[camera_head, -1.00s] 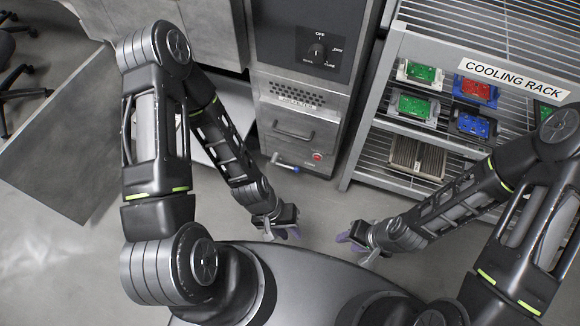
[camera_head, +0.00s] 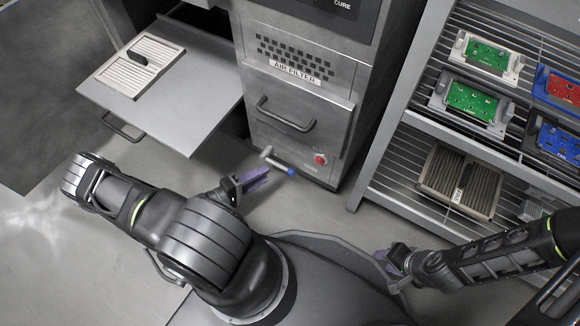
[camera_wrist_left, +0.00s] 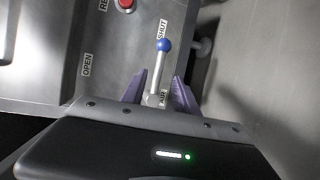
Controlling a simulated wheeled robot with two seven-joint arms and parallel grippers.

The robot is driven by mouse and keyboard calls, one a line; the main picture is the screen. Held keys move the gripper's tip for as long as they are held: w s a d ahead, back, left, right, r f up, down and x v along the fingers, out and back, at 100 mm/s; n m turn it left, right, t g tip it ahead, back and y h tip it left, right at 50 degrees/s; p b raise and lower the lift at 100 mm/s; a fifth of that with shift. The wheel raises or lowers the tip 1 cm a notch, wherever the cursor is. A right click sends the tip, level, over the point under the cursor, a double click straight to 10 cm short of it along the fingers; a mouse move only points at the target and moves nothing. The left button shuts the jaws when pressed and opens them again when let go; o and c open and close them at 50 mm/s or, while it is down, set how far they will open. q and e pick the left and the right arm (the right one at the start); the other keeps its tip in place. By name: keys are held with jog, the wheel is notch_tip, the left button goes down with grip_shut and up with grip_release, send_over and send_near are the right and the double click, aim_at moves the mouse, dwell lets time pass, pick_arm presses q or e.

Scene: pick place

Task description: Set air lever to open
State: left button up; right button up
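The air lever (camera_head: 277,161) is a grey bar with a blue ball tip, low on the front of the metal machine. In the left wrist view the lever (camera_wrist_left: 158,72) points at the SHUT label (camera_wrist_left: 163,29); the OPEN label (camera_wrist_left: 87,65) is to its left. My left gripper (camera_head: 264,178) is in front of the machine, just below and left of the lever. Its purple fingers (camera_wrist_left: 159,88) are open, with the lever appearing between them; contact cannot be told. My right gripper (camera_head: 382,258) is low at the right, away from the lever; its finger gap is unclear.
A red button (camera_head: 320,159) sits right of the lever, below a drawer handle (camera_head: 285,117). At left, a pulled-out grey tray (camera_head: 195,95) holds a pale filter (camera_head: 140,64). The cooling rack (camera_head: 385,150) with boards and another filter (camera_head: 458,182) stands right. Floor between is clear.

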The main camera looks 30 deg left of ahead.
aim_at(280, 165)
pick_arm(q)
jog(key=shift+r, duration=0.1)
jog(key=shift+d, duration=0.1)
jog(key=b+x, duration=0.2)
jog(key=x, duration=0.5)
jog(key=shift+w+d+b, duration=0.15)
jog(key=shift+w+b, duration=0.15)
jog(key=shift+w, duration=0.05)
grip_shut()
dwell(1.3)
